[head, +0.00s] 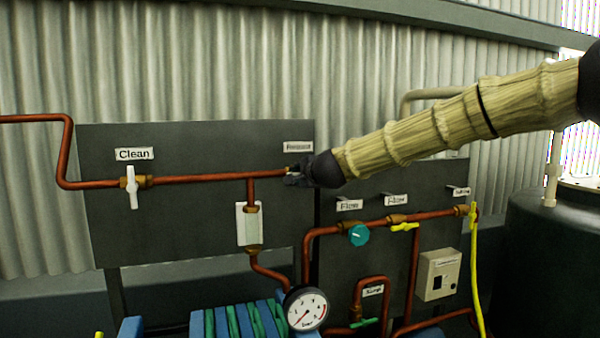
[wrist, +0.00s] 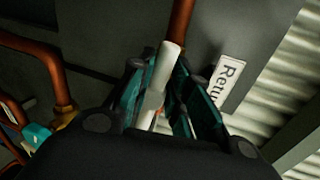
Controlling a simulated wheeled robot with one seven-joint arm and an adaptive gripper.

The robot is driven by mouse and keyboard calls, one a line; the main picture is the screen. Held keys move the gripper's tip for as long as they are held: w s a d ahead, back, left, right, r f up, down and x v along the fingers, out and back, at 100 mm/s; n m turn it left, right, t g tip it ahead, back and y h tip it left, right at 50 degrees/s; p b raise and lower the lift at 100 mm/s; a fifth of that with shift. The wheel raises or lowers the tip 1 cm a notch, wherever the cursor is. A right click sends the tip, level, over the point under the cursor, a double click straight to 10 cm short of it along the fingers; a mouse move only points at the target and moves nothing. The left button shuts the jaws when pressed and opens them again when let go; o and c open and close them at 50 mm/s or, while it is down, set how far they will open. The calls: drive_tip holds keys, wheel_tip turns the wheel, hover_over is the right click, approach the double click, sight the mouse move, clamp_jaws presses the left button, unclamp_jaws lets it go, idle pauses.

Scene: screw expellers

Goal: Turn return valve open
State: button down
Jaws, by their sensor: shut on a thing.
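The return valve's white handle (wrist: 160,75) stands between the two fingers of my gripper (wrist: 158,105) in the wrist view. The fingers are shut on it. A label reading "Retu..." (wrist: 230,80) is on the panel beside it. In the head view my gripper (head: 292,176) is at the right end of the upper copper pipe, just under the return label (head: 298,147). There the handle is hidden by my gripper, and its angle to the pipe is hard to tell.
A teal knob (head: 359,235), a yellow handle (head: 405,227) and a gauge (head: 306,308) sit below right. A dark tank (head: 550,265) stands at far right.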

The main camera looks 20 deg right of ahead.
drive_tip(key=shift+s+a+f+n, duration=0.1)
drive_tip(key=shift+f+n, duration=0.4)
drive_tip(key=shift+f, duration=0.15)
drive_tip(key=c, duration=1.4)
unclamp_jaws()
drive_tip(key=shift+r, duration=0.2)
drive_tip(key=v, duration=1.1)
drive_tip(key=shift+s+r, duration=0.15)
drive_tip(key=shift+s, duration=0.15)
